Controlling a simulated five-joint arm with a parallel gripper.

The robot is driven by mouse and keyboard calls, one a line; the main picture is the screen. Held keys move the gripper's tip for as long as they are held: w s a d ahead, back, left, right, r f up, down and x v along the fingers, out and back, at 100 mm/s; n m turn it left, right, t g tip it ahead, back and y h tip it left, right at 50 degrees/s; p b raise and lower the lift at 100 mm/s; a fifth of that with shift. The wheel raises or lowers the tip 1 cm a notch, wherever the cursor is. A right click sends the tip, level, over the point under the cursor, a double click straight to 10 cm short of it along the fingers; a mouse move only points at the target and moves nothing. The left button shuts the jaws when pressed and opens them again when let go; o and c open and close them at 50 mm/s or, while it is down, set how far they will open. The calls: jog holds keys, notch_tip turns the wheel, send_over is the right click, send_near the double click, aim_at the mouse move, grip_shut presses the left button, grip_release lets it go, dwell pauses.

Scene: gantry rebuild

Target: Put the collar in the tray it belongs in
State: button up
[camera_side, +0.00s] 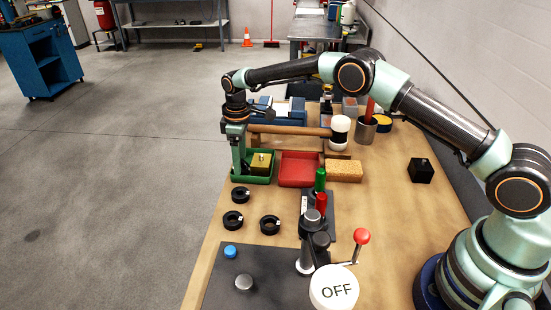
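Three black ring-shaped collars with small white marks lie on the tan bench: one collar (240,194) just in front of the green tray, a second collar (233,219) at the left edge, and a third collar (270,225) to its right. The green tray (252,182) holds a brass-coloured block (261,163) with a small knob on top. The red tray (299,171) beside it looks empty. My gripper (240,175) points down at the left end of the green tray. Its fingers overlap in this view, so their gap and anything between them are hidden.
A fixture with a red-knobbed lever (361,236) and an OFF disc (334,289) stand in front. A black cube (420,170) sits right; bench around it is clear.

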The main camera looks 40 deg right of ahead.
jog(key=shift+s+a+f, duration=0.2)
jog(key=shift+s+f, duration=0.1)
jog(key=shift+f, duration=0.25)
jog(key=shift+s+a+f, duration=0.15)
jog(key=shift+s+f, duration=0.15)
jog(key=shift+f, duration=0.25)
jog(key=shift+r, duration=0.25)
jog(key=s+d+r+m+t, duration=0.1)
jog(key=s+d+r, duration=0.1)
jog(key=r, duration=0.9)
jog(key=s+d+r+m, duration=0.1)
jog(key=d+r, duration=0.1)
jog(key=r, duration=0.8)
jog(key=s+d+r+m+t, duration=0.1)
jog(key=s+d+r+m, duration=0.15)
jog(key=s, duration=0.55)
jog(key=s+d+r+m+t, duration=0.2)
jog(key=s+d+r, duration=0.15)
jog(key=s, duration=0.45)
jog(key=s+d+f+m+t, duration=0.1)
jog(key=s+f+m, duration=0.1)
jog(key=s, duration=0.6)
jog(key=shift+s+d+f, duration=0.15)
jog(key=shift+s+f, duration=0.15)
jog(key=shift+f, duration=0.3)
